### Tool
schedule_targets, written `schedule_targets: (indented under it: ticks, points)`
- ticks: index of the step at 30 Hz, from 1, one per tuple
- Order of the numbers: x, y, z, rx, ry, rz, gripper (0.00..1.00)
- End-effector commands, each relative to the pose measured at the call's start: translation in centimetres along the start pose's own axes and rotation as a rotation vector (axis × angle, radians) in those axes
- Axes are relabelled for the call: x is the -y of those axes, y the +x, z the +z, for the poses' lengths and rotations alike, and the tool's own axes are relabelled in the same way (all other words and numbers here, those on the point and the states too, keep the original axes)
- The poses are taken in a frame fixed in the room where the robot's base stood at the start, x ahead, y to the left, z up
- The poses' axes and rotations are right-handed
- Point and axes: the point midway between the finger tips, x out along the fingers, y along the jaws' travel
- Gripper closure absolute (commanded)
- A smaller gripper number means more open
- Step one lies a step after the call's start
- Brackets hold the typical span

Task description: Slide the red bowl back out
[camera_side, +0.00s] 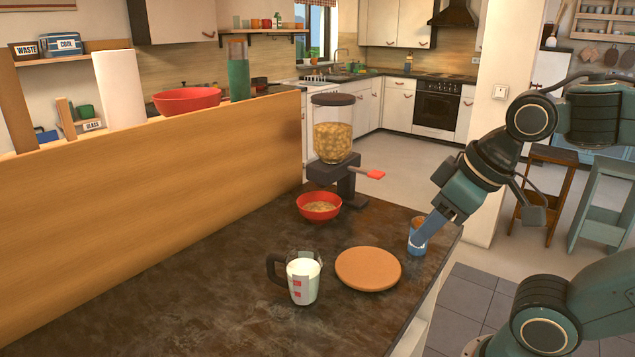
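The red bowl (318,213) stands on the dark countertop under the cereal dispenser (333,140), with pale tan food inside. The dispenser has a clear hopper of cereal and a red lever (375,174) pointing right. My gripper (422,236) is at the right edge of the counter, well to the right of the bowl and apart from it. The finger gap is not clear.
A measuring jug of milk (304,280) stands at the front, its dark handle to the left. A round cork-coloured mat (368,269) lies bare right of it. Another red bowl (187,101) is on the ledge behind the wooden partition (150,190). Counter in front of the bowl is clear.

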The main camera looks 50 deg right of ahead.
Motion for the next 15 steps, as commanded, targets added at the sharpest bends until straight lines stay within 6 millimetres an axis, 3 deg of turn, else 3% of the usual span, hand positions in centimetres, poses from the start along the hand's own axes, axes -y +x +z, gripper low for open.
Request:
schedule_targets:
  ticks: [8, 15]
  points:
    - [-0.3, 1.2, -2.1, 0.002, -0.076, -0.009, 0.58]
    - [-1.1, 3.4, -5.2, -0.007, -0.19, -0.034, 0.58]
